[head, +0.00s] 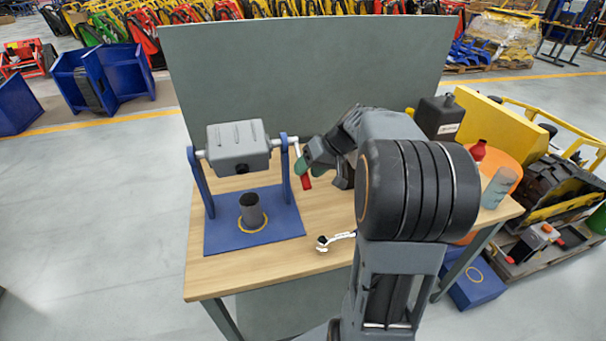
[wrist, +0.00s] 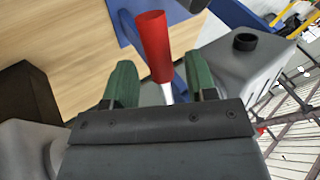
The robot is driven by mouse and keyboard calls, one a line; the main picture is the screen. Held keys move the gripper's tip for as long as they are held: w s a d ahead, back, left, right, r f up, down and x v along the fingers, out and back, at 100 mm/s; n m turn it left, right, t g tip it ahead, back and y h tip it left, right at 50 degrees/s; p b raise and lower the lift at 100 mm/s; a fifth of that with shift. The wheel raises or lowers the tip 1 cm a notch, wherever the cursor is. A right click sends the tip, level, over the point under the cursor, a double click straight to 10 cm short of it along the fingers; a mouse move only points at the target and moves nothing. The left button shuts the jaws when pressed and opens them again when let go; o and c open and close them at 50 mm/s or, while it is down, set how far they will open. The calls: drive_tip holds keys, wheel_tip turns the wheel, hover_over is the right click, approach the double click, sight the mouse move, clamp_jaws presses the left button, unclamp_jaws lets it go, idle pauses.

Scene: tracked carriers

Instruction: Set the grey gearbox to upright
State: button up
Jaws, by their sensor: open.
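The grey gearbox (head: 238,147) hangs on a horizontal shaft between two uprights of a blue stand (head: 222,233). Ribs show on its upper face and a dark round plug on its front lower side. The gearbox also shows in the wrist view (wrist: 240,72), with a black round plug. A crank with a red handle (head: 306,181) sits at the shaft's right end. My gripper (wrist: 160,80) is open, its green fingers on either side of the crank, with the red handle (wrist: 153,45) between and beyond them. Contact cannot be told.
A dark cup (head: 252,210) stands in a yellow ring on the stand's base, below the gearbox. A wrench (head: 336,240) lies on the wooden table. A dark canister (head: 439,117), a red bottle (head: 478,150) and a grey cylinder (head: 498,187) stand at the right. The table's front left is clear.

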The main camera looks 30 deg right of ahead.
drive_tip(key=shift+x, duration=1.3)
drive_tip(key=shift+c, duration=0.3)
clamp_jaws()
